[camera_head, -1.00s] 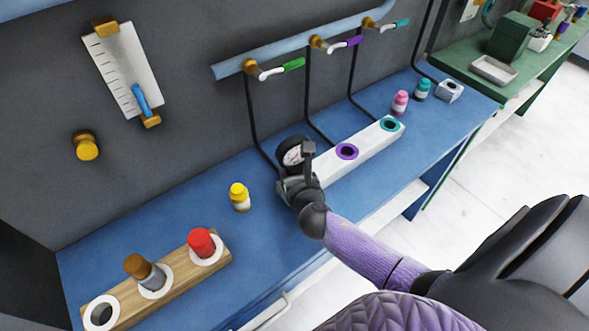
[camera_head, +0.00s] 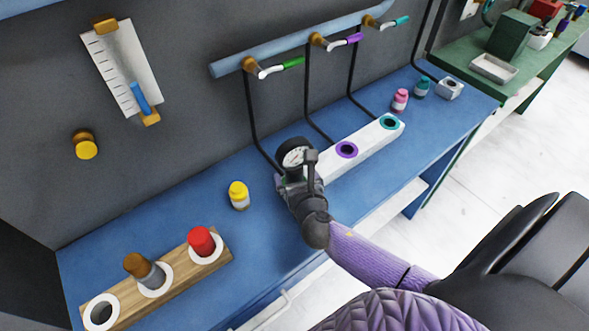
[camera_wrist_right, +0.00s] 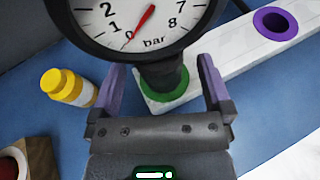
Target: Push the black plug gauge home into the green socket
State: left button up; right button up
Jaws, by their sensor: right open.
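The black plug gauge (camera_head: 294,156) has a round white dial and stands at the near-left end of the white socket block. In the right wrist view the gauge (camera_wrist_right: 140,22) fills the top, and its dark stem goes down into the green socket (camera_wrist_right: 178,92). How deep the stem sits cannot be told. My right gripper (camera_head: 301,181) is at the gauge and hides most of the green socket in the head view. In the right wrist view the gripper (camera_wrist_right: 161,72) is open, with one purple finger on each side of the stem, apart from it. My left gripper is not in view.
The white block (camera_head: 365,151) also has purple (camera_head: 347,150) and teal (camera_head: 390,123) sockets. A yellow bottle (camera_head: 239,196) stands to the left. A wooden rack (camera_head: 187,276) holds red and brown plugs. Black hoses run down the wall behind. Blue bench between bottle and block is clear.

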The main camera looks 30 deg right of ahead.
jog(key=p+v, duration=0.1)
jog(key=v, duration=0.7)
jog(key=shift+p, duration=0.3)
jog(key=shift+w+d, duration=0.1)
